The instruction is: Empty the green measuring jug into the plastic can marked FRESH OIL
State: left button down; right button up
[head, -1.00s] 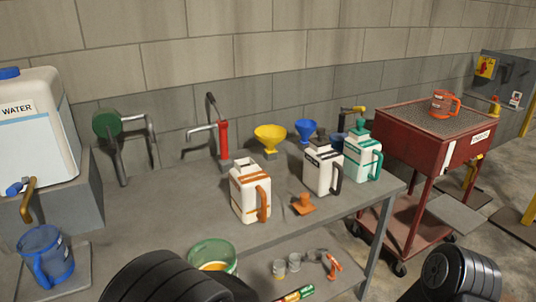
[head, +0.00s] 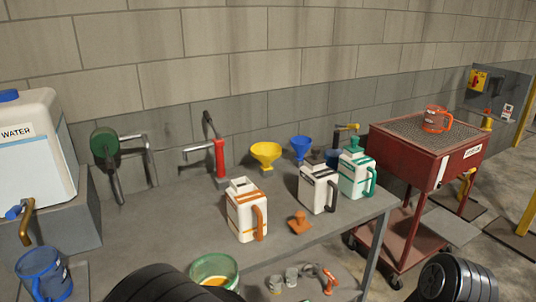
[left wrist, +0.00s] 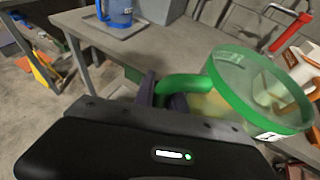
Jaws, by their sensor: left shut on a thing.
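The green measuring jug (head: 213,267) is in front of the bench edge at the bottom of the head view, with yellow liquid in it. My left gripper (left wrist: 168,97) is shut on its green handle; in the left wrist view the jug (left wrist: 262,85) looks about upright. In the head view the left arm hides the gripper. A white can with an orange handle (head: 246,208) stands open on the bench beyond the jug. White cans with a black handle (head: 318,187) and a green handle (head: 356,174) stand to its right. I cannot read their labels. My right gripper is out of view.
An orange cap (head: 299,222) lies on the bench (head: 165,215) beside the open can. Yellow (head: 265,154) and blue (head: 301,146) funnels stand behind. A blue jug (head: 44,274) sits below the water tank (head: 35,150). A red cart (head: 425,150) stands at right.

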pick_arm(q)
notch_tip(320, 180, up, 2)
jog(key=shift+r, duration=0.1)
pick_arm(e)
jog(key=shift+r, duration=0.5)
pick_arm(q)
notch_tip(320, 180, down, 6)
jog(key=b, duration=0.4)
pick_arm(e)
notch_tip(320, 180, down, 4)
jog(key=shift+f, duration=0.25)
